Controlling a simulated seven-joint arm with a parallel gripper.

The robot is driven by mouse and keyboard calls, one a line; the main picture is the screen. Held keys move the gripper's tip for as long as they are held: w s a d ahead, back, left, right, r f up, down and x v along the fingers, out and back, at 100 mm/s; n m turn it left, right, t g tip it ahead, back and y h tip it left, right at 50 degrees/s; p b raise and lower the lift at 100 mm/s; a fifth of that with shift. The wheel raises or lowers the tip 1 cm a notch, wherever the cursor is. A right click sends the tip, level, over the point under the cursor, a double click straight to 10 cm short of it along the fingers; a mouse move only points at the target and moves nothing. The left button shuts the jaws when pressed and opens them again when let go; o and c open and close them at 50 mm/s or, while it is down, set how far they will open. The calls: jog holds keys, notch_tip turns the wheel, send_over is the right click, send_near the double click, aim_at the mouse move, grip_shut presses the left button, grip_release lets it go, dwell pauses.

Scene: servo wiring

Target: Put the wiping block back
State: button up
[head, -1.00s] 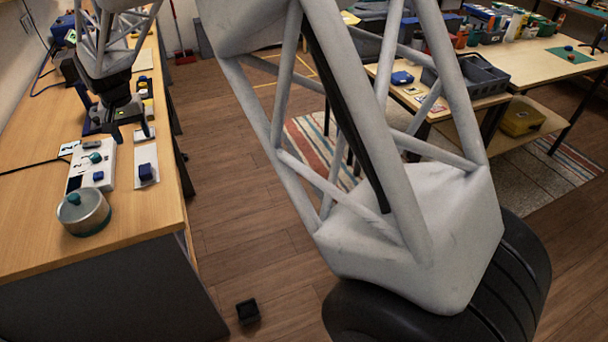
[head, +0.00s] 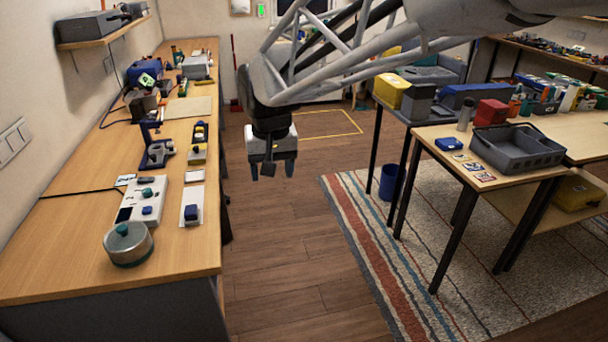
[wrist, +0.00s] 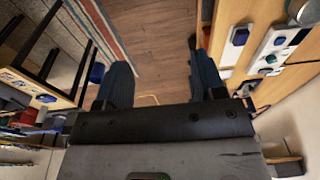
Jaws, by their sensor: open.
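A small blue block (head: 191,212) sits on a white pad (head: 193,194) near the right edge of the left workbench; I take it for the wiping block, but cannot be sure. It also shows in the wrist view (wrist: 240,37). Beside it lies a white board (head: 136,212) with a dark panel, a green knob and a blue part. My gripper (head: 271,172) hangs over the open floor, right of the workbench and apart from it. In the wrist view its two fingers (wrist: 162,85) are spread wide with only floor between them.
A round metal pot (head: 128,245) with a green knob stands at the bench's near end. A blue stand (head: 157,155) and small tools are farther back. On the right are a table with a grey tray (head: 515,150), a blue bin (head: 391,181) and a striped rug (head: 370,240).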

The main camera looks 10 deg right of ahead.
jog(key=s+d+f, duration=0.1)
jog(key=s+d, duration=0.2)
jog(key=s, duration=0.4)
jog(key=s+d, duration=0.4)
jog(key=s, duration=0.4)
jog(key=s+d+f+t, duration=0.1)
jog(key=s+d, duration=0.2)
jog(key=s, duration=0.4)
jog(key=shift+s+d+f, duration=0.25)
jog(key=shift+s+f, duration=0.05)
jog(key=shift+s, duration=0.05)
